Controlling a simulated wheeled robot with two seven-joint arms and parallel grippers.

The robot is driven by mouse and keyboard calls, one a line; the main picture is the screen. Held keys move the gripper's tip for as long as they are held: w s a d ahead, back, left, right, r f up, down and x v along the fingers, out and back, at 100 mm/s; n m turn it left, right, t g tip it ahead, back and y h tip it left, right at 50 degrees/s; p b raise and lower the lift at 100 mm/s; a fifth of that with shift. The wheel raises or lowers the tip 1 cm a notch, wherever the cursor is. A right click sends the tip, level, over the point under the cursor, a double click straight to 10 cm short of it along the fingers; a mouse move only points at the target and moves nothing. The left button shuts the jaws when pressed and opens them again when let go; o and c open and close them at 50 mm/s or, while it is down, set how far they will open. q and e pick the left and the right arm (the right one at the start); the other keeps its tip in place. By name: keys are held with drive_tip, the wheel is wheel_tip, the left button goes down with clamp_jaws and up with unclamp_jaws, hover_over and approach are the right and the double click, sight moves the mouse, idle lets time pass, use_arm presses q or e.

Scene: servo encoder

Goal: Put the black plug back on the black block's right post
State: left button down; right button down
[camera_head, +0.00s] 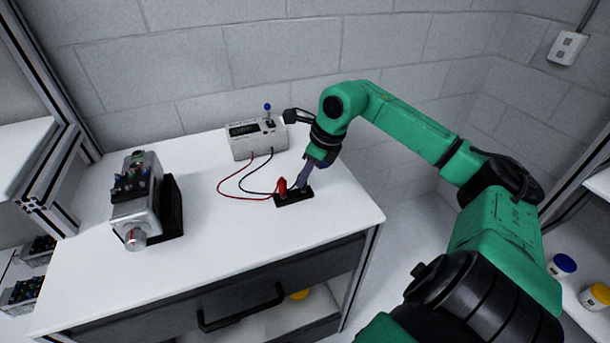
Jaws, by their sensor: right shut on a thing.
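The black block (291,200) lies flat on the white table near its right side. A red plug (282,187) stands upright at the block's left part, with a red wire leading to it. My right gripper (301,184) points down at the block's right part, its fingers shut on the black plug. The plug is very small and mostly hidden by the fingers, so I cannot tell whether it is seated on the right post or just above it. A black wire (243,187) runs from the meter towards the block. My left gripper is out of view.
A grey meter box (243,148) with a blue-tipped lever stands behind the block. A silver servo motor (137,203) on a black stand is at the left. The white tabletop (225,235) is clear in front. A brick wall rises behind the table.

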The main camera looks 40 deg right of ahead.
drive_tip(key=shift+f, duration=0.2)
idle(0.4)
drive_tip(key=c, duration=0.8)
unclamp_jaws()
drive_tip(key=shift+o, duration=0.2)
drive_tip(key=shift+r, duration=0.1)
wheel_tip(320, 180, up, 7)
drive_tip(key=p, duration=0.5)
drive_tip(key=shift+p, duration=0.35)
